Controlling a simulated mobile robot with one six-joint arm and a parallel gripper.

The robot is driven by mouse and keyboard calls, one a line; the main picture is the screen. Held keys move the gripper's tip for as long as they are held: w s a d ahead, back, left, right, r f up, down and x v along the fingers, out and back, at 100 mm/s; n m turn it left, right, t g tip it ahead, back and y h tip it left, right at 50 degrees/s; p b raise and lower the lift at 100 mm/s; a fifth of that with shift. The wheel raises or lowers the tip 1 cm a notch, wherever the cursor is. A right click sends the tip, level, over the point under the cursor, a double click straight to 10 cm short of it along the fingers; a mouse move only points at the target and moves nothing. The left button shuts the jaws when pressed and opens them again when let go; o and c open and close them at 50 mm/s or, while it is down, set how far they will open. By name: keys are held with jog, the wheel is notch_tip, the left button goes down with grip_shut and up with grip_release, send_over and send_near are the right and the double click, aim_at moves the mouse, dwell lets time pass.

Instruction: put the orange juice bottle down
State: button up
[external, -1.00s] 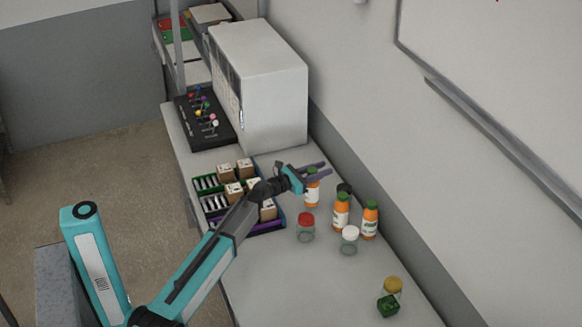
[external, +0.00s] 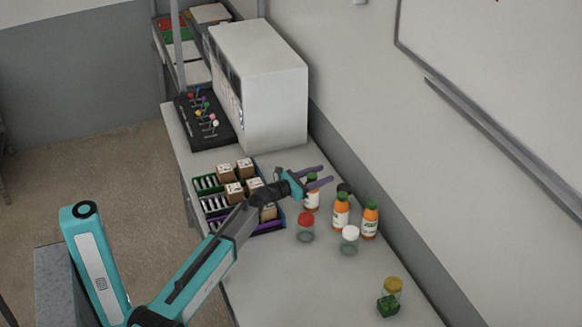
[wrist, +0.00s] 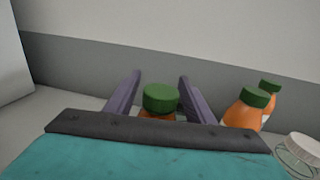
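An orange juice bottle (external: 312,202) with a green cap stands upright on the counter, partly hidden by my gripper (external: 327,174) in the external view. In the wrist view the bottle's green cap (wrist: 160,98) shows between the two purple fingers of my gripper (wrist: 160,76). There is a gap on both sides of the cap. My gripper is open around the bottle's top. The gripper's own body hides the lower part of the bottle in the wrist view.
Two more orange bottles (external: 341,213) (external: 370,221) stand to the right. A red-lidded jar (external: 306,229) and a white-lidded jar (external: 349,241) are in front. A crate of small boxes (external: 281,226) lies to the left. A white cabinet (external: 275,95) stands behind. The counter's front is mostly clear.

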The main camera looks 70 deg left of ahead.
aim_at(308, 180)
dwell(0.3)
jog(key=s+d+b, duration=0.2)
jog(key=s+b, duration=0.1)
jog(key=s, duration=1)
jog(key=shift+s+r, duration=0.15)
jog(key=shift+s, duration=0.15)
jog(key=shift+d, duration=0.1)
jog(key=shift+o, duration=0.5)
jog(key=shift+w+r+n+g+y+p, duration=0.15)
jog(key=shift+w+n+y, duration=0.3)
jog(key=shift+w+y, duration=0.45)
jog(key=shift+w+f+n+g+y+p, duration=0.1)
jog(key=shift+w+n+g+y, duration=0.3)
jog(key=shift+w, duration=0.85)
jog(key=shift+w+r+n+g+y+p, duration=0.1)
jog(key=shift+w+n+y, duration=0.45)
jog(key=shift+w+y, duration=0.4)
jog(key=shift+w, duration=0.1)
jog(key=shift+a, duration=0.2)
jog(key=shift+x, duration=1.1)
jog(key=shift+w, duration=0.1)
